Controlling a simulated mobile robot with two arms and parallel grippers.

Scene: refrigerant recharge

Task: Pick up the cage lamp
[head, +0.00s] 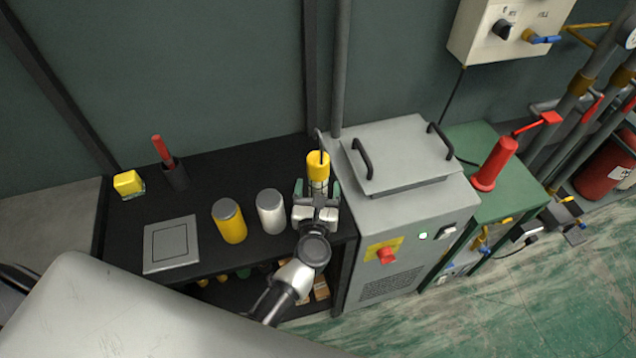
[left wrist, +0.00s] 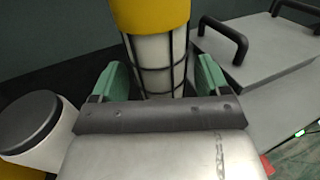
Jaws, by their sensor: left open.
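The cage lamp (head: 318,168) stands upright on the black bench near its right end. It has a yellow top with a hook and a white body inside a dark wire cage. In the left wrist view the lamp (left wrist: 158,62) rises straight ahead, its top cut off by the frame. My left gripper (head: 317,190) is open at the lamp. In the left wrist view its green fingers (left wrist: 160,78) are on either side of the cage's lower part, with a gap showing at each side. The lamp's base is hidden behind the gripper. My right gripper is not in view.
A white canister (head: 271,214) and a yellow canister (head: 231,225) stand left of the gripper on the bench (head: 215,180). A grey scale-like plate (head: 171,245), a yellow block (head: 129,184) and a red-handled tool in a holder (head: 168,160) lie farther left. A grey machine (head: 405,215) stands close on the right.

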